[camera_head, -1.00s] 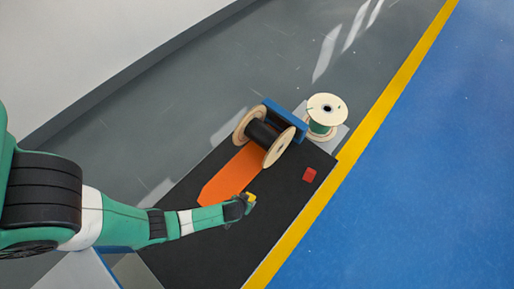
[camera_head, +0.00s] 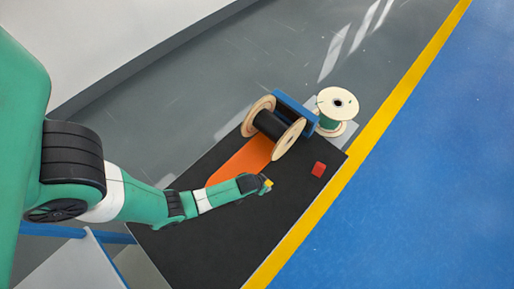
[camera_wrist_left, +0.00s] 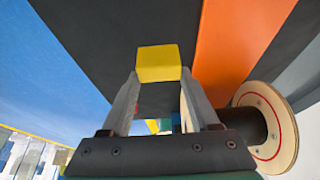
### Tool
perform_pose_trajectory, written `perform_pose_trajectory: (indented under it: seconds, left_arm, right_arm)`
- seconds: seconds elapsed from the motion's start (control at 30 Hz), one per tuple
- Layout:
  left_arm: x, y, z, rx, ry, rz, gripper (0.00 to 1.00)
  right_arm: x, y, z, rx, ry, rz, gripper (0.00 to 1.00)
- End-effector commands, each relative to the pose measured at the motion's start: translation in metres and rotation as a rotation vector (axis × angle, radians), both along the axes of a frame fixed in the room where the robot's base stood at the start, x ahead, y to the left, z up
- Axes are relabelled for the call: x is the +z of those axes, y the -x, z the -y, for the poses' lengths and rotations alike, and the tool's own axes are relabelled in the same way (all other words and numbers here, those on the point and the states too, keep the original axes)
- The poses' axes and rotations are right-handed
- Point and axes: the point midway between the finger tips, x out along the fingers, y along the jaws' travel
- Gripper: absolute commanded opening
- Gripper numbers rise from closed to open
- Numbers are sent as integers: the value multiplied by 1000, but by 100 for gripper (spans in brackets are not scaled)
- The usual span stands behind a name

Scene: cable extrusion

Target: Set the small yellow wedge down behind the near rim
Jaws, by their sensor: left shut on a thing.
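The small yellow wedge (camera_head: 268,184) is between the fingers of my left gripper (camera_head: 264,181), above the black mat (camera_head: 245,225). In the left wrist view the yellow wedge (camera_wrist_left: 158,62) shows at the tips of both fingers of the left gripper (camera_wrist_left: 160,84). A spool with a black drum (camera_head: 271,124) lies on its side on the orange strip (camera_head: 243,161). Its near rim (camera_head: 289,139) is a pale wooden disc, apart from the wedge. In the wrist view a rim (camera_wrist_left: 268,128) with a red ring shows at right. My right gripper is not in view.
An upright spool with green winding (camera_head: 337,106) stands beyond. The mat's lower part is clear.

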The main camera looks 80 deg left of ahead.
Motion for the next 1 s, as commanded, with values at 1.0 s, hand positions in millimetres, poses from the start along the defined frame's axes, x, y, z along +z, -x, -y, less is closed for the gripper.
perform_pose_trajectory:
  seconds: [1.0]
  left_arm:
    - [-91,13,-48,-2,0,0,0]
  right_arm:
    - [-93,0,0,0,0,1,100]
